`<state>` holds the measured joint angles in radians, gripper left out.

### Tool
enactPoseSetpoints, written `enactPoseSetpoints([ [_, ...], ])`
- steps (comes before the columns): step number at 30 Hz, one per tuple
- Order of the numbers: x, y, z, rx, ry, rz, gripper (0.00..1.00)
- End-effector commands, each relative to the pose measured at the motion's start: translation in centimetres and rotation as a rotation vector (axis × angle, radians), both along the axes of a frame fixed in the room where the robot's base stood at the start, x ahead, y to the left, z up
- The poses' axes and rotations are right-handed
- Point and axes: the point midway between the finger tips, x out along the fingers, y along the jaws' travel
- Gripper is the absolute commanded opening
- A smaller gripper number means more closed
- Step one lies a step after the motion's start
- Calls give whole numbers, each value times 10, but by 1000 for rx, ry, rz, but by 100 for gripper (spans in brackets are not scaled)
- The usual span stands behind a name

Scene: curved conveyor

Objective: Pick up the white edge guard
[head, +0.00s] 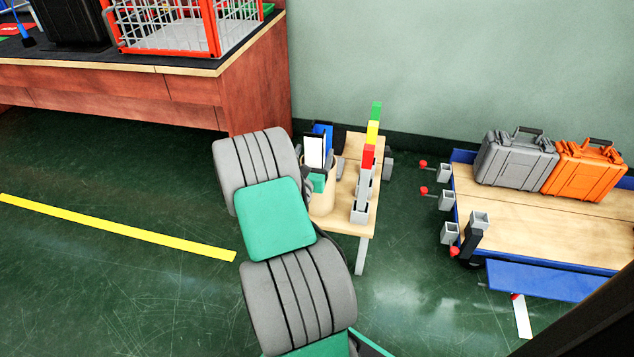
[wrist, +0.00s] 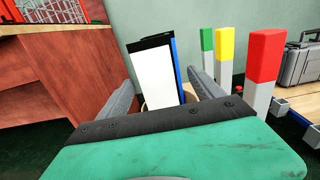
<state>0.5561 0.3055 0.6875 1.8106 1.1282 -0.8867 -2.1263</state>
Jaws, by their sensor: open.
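A white flat panel, which looks like the white edge guard (wrist: 153,78), stands upright and slightly tilted in a beige round bin (wrist: 147,107). It has a dark top edge. A blue piece (wrist: 178,72) and a black piece stand close behind it. In the head view, the white panel (head: 314,152) shows in the bin (head: 323,198) on the small wooden table. My gripper (wrist: 164,84) is open and empty. In the wrist view its grey fingers lie left and right of the panel, apart from it. The panel's lower end is hidden by the gripper body.
Grey posts with red (head: 368,156), yellow (head: 372,132) and green (head: 376,111) tops stand right of the bin. A wooden cabinet (head: 262,70) with a red-edged crate is at the left. A blue-edged cart (head: 520,225) with grey and orange cases stands right.

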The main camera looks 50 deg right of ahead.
Motion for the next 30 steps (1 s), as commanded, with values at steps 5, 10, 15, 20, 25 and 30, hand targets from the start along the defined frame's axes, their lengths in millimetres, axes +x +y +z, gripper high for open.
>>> enactPoseSetpoints([
  [5, 13, -30, -2, 0, -5, -4, 76],
  [10, 21, -43, -1, 3, -3, 0, 76],
  [15, 21, -42, 0, 3, -3, 1, 76],
  [20, 21, -42, 0, 4, -4, 0, 63],
  [25, 21, -42, 0, 4, -4, 0, 49],
  [30, 21, -42, 0, 4, -4, 0, 35],
])
